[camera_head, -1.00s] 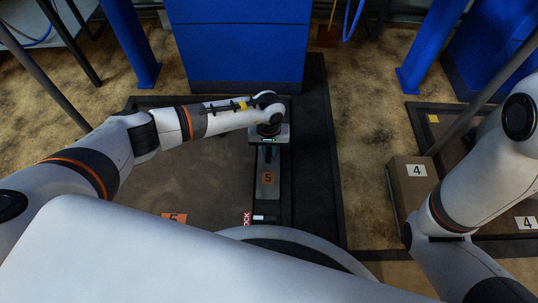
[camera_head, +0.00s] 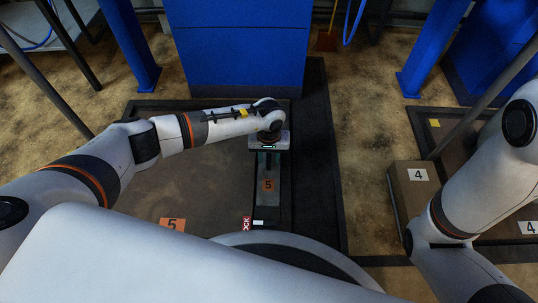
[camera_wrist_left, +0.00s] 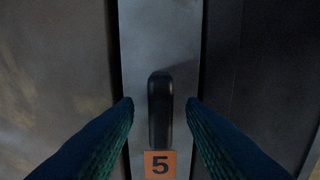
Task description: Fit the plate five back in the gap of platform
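Plate five (camera_head: 268,203) is a narrow grey strip with an orange label "5" and a black handle (camera_wrist_left: 160,110). It lies lengthwise at the right side of the brown platform (camera_head: 205,180), which has its own orange "5" label. Dark lines run along both plate edges in the left wrist view; I cannot tell whether it sits flush. My left gripper (camera_head: 268,158) points down over the plate's far part. In the left wrist view its green-blue fingers (camera_wrist_left: 160,102) are open, one on each side of the handle with space between. My right gripper is out of view.
A blue cabinet (camera_head: 245,45) stands behind the platform. A dark border (camera_head: 312,170) runs along the platform's right side. A brown box labelled "4" (camera_head: 418,195) stands at the right near my right arm. Bare floor (camera_head: 362,150) lies between.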

